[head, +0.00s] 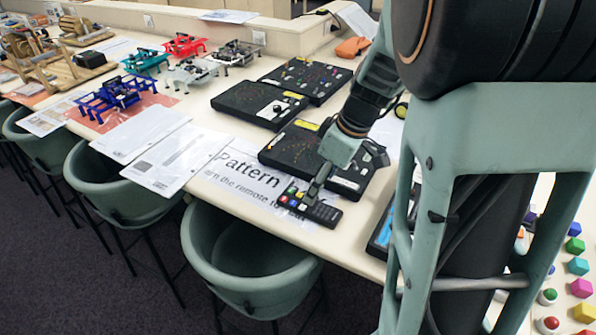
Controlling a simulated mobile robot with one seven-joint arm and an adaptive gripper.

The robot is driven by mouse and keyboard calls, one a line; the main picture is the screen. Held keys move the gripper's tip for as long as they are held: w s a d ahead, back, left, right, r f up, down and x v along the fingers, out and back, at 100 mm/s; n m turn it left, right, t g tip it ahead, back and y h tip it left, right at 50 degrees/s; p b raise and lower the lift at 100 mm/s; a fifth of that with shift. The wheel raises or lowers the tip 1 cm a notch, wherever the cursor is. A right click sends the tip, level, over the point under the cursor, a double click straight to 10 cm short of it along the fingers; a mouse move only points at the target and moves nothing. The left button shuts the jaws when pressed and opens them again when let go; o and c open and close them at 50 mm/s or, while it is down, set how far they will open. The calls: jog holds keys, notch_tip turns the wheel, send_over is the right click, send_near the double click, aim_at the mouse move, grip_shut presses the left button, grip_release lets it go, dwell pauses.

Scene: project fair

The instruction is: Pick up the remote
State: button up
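The black remote (322,213) with small coloured buttons lies on the long table, by its front edge, at the lower right of the "Pattern" sheet. My gripper (318,188) reaches down from the upper right, with its tip over the remote's middle and hiding part of it. I cannot tell whether it touches the remote. Only one finger shows clearly, so its opening is hidden. The remote appears to lie flat on the table.
A black panel (349,176) lies right behind the remote, with further black panels (243,99) beyond. Green chairs (250,262) stand along the table's front edge. Coloured frame models (113,93) stand further left. Coloured blocks (578,265) lie at the right.

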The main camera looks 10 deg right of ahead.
aim_at(309, 208)
jog(key=x, duration=0.9)
jog(key=shift+w+d, duration=0.1)
jog(key=shift+d, duration=0.05)
jog(key=c, duration=1.3)
jog(key=shift+r, duration=0.15)
jog(key=shift+c, duration=0.2)
